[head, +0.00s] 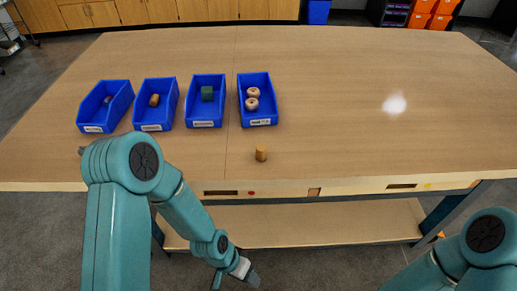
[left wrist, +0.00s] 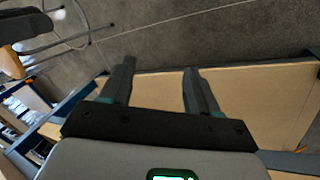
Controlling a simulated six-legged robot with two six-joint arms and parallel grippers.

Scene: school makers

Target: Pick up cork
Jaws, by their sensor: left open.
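A small tan cork (head: 261,153) stands upright on the wooden table (head: 330,120) near its front edge, in front of the blue bins. A similar brown piece (head: 154,100) lies in the second bin from the left. My left gripper (head: 236,279) hangs low in front of the table, below the cork and apart from it. In the left wrist view the two fingers of my left gripper (left wrist: 154,88) are spread with nothing between them. The cork does not show in that view. My right arm is at the lower right of the head view, with its gripper out of frame.
Several blue bins stand in a row on the table; one (head: 206,123) holds a dark green block (head: 207,93), another (head: 258,122) holds round beige pieces (head: 252,98). A lower shelf (head: 300,222) runs under the tabletop. The table's right side is clear.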

